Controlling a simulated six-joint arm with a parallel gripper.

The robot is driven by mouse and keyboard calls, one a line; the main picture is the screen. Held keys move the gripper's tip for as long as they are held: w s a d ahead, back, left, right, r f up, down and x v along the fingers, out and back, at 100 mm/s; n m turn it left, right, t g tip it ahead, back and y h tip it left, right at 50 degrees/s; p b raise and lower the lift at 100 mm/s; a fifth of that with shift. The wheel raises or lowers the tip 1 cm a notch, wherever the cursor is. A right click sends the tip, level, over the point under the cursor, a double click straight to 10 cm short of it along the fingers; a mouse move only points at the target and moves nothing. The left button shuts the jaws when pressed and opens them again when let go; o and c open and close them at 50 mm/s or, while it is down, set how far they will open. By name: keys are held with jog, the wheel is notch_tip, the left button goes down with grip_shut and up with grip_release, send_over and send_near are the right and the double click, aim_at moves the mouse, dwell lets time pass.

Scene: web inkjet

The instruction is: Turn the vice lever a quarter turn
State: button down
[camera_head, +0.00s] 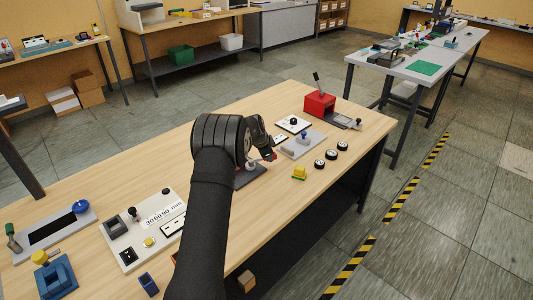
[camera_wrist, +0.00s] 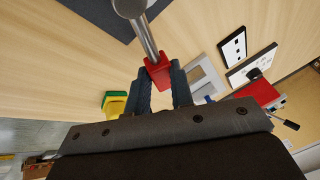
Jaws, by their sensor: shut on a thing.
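The vice lever (camera_wrist: 146,38) is a metal rod running from a round metal hub (camera_wrist: 130,7) at the top of the wrist view to a red end grip (camera_wrist: 159,71). My gripper (camera_wrist: 160,80) is shut on this red grip, with one dark finger on each side. In the head view my gripper (camera_head: 268,152) is over the middle of the bench, and a small red part of the grip (camera_head: 274,156) shows at its tip. A dark base plate (camera_head: 247,177) lies under the lever; my arm hides part of it.
The wooden bench (camera_head: 225,115) has a grey plate with a blue knob (camera_head: 303,136) and a red box with a lever (camera_head: 320,103) to the right. A yellow block (camera_head: 299,172) and several black-and-white discs (camera_head: 331,155) lie nearby. A switch panel (camera_head: 122,237) is at left.

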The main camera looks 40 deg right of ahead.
jog(key=m, duration=0.1)
jog(key=s+a+m+g, duration=0.1)
jog(key=m, duration=0.1)
jog(key=shift+s, duration=0.25)
jog(key=a+m+g, duration=0.1)
jog(key=s+m+g, duration=0.1)
jog(key=m, duration=0.1)
jog(key=shift+s+a+m, duration=0.25)
jog(key=shift+a+m, duration=0.05)
jog(key=shift+a, duration=0.1)
jog(key=a+m, duration=0.1)
jog(key=a+m+g+y, duration=0.1)
jog(key=m, duration=0.1)
jog(key=shift+s, duration=0.4)
jog(key=shift+s+a+m+g+y, duration=0.1)
jog(key=shift+a+m+g+y, duration=0.4)
jog(key=shift+m, duration=0.5)
jog(key=shift+a+m+g+y, duration=0.3)
jog(key=shift+a+m, duration=0.35)
jog(key=shift+m, duration=0.35)
jog(key=c, duration=1.3)
grip_release()
jog(key=shift+o, duration=0.2)
jog(key=v, duration=1.7)
jog(key=shift+r, duration=0.2)
